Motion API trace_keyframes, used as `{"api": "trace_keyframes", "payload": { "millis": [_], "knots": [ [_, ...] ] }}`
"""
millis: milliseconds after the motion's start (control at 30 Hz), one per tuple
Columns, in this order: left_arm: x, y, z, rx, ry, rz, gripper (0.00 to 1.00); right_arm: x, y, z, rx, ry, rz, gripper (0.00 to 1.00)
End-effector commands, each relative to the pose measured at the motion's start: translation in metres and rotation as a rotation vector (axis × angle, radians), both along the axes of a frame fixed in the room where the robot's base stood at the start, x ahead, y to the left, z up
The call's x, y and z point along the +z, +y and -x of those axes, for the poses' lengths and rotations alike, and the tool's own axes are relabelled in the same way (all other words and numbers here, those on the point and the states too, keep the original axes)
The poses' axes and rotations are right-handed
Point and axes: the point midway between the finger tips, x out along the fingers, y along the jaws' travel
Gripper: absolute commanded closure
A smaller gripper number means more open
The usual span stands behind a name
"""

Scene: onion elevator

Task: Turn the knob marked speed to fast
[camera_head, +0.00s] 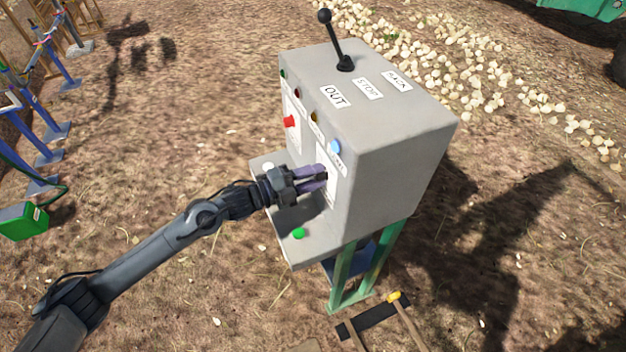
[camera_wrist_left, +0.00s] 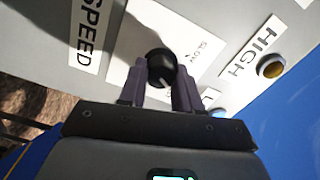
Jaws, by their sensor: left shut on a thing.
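The speed knob (camera_wrist_left: 161,68) is black and round with a pale mark on its lower edge, on a white plate (camera_wrist_left: 150,22) beside the "SPEED" label (camera_wrist_left: 86,36). The plate's word "SLOW" shows to the right of the knob; I cannot read "fast". My left gripper (camera_wrist_left: 160,74) has a finger on each side of the knob and is shut on it. In the head view my left gripper (camera_head: 326,178) reaches the front of the grey control box (camera_head: 395,165), its fingers hiding the knob. My right gripper is not in view.
A black lever (camera_head: 335,42) rises from the box top. A red switch (camera_head: 290,122) and a blue lamp (camera_head: 334,146) are on the front face. A green button (camera_head: 298,233) is on the lower ledge. A yellowish lamp (camera_wrist_left: 271,67) sits near "HIGH".

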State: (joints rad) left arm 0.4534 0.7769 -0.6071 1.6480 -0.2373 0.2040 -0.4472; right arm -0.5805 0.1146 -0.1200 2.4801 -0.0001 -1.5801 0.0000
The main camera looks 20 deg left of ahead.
Motion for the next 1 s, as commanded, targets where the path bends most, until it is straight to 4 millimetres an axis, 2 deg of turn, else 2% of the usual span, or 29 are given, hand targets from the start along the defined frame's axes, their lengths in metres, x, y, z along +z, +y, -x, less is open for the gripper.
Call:
{"api": "trace_keyframes", "payload": {
  "millis": [100, 400, 1000],
  "knots": [
    [-0.002, 0.000, 0.000, -0.002, -0.063, -0.061, 0.98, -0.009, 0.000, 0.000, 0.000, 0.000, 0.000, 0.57],
    [-0.001, 0.000, 0.000, -0.001, -0.167, -0.165, 0.98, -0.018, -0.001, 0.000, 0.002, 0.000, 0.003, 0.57],
    [0.000, 0.000, 0.000, -0.001, -0.200, -0.198, 0.98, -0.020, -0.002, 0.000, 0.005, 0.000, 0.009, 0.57]
  ]
}}
